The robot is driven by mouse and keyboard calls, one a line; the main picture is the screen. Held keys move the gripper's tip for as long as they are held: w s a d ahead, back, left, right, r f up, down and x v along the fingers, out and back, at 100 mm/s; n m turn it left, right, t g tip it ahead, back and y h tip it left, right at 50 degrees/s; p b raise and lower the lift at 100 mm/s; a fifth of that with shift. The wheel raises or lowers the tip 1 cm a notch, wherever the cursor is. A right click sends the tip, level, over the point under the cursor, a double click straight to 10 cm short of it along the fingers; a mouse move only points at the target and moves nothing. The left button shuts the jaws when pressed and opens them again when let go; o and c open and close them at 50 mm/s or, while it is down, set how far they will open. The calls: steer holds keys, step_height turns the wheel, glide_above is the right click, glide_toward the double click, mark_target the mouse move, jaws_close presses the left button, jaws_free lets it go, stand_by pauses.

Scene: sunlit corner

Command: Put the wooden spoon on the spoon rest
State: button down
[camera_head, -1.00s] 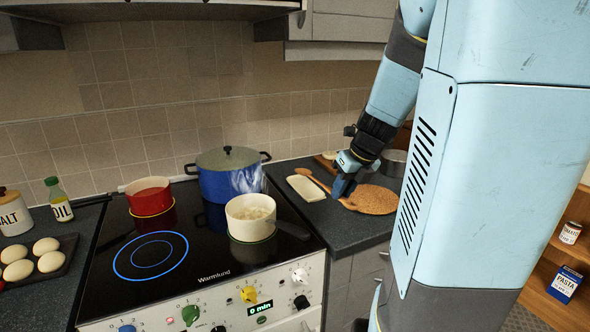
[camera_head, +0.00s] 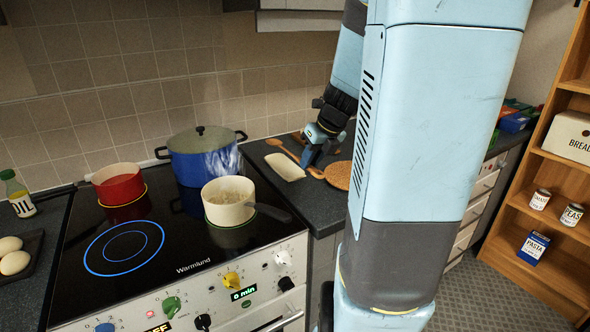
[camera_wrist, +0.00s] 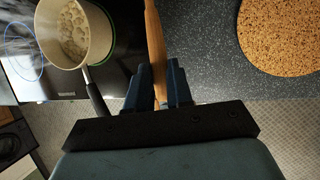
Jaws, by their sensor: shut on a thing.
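The wooden spoon's bowl end (camera_head: 272,142) shows behind the spoon rest, to the left of my gripper (camera_head: 308,160). In the wrist view my gripper (camera_wrist: 159,72) is shut on the spoon's handle (camera_wrist: 154,35), with a dark finger on each side. The spoon seems to be held a little above the counter; the exact gap is hard to tell. The spoon rest (camera_head: 286,168) is a pale, flat oblong on the dark counter, in front of the spoon and left of my gripper. It is not visible in the wrist view.
A round cork mat (camera_head: 338,175) lies right of my gripper. The stove stands left, with a white pan (camera_head: 228,203) of food, its dark handle reaching toward the counter. A blue pot (camera_head: 202,160) and red pot (camera_head: 120,185) are behind. A shelf (camera_head: 545,200) stands far right.

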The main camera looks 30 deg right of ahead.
steer(key=w+d+f, duration=0.1)
steer(key=w+f, duration=0.1)
steer(key=w, duration=0.1)
steer(key=w+d+f, duration=0.1)
steer(key=w+f, duration=0.1)
steer(key=w, duration=0.1)
steer(key=w+d+f, duration=0.1)
steer(key=w+f, duration=0.2)
steer(key=shift+d, duration=0.35)
steer(key=shift+w+d+f, duration=0.2)
steer(key=shift+w+f, duration=0.35)
steer(key=shift+f, duration=0.1)
steer(key=f, duration=0.3)
steer(key=shift+w+f, duration=0.1)
steer(key=shift+w, duration=0.1)
steer(key=c, duration=1)
jaws_free()
steer(key=shift+d, duration=0.1)
